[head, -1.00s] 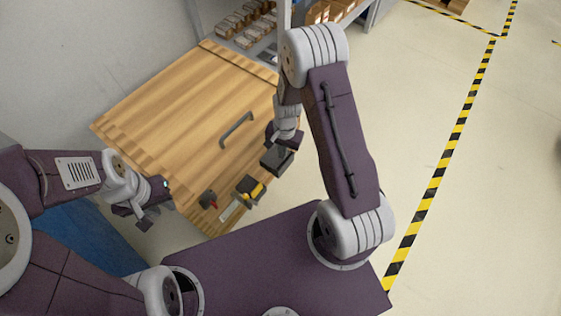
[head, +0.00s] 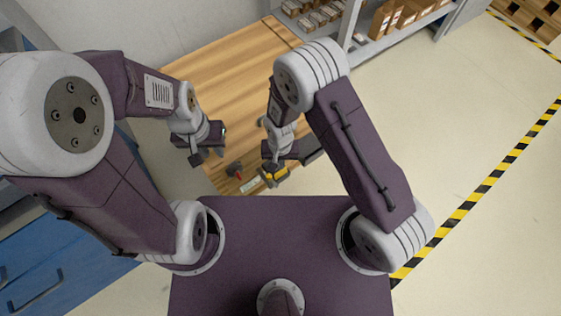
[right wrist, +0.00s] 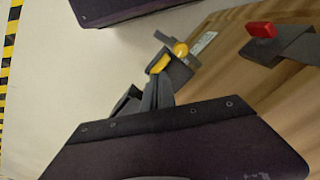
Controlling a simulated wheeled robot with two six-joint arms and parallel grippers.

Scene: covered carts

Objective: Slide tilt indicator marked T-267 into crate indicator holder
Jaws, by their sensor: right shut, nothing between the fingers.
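A yellow-and-dark piece (head: 275,176) sits at the near edge of the wooden cover. It also shows in the right wrist view (right wrist: 171,60), just beyond my fingertips. A dark bracket with a red piece (head: 236,170) stands to its left; the red piece also shows in the right wrist view (right wrist: 262,30). A pale label strip (head: 250,186) lies between them. No T-267 marking is readable, and I cannot tell indicator from holder. My right gripper (head: 272,160) is shut and empty, close to the yellow piece. My left gripper (head: 206,155) looks open and empty, left of the bracket.
The wooden cover (head: 220,75) spreads behind both grippers; its handle is hidden by my right arm. Shelves with boxes (head: 395,20) stand at the back. Blue drawers (head: 50,255) are at the left. Open floor (head: 470,110) lies to the right.

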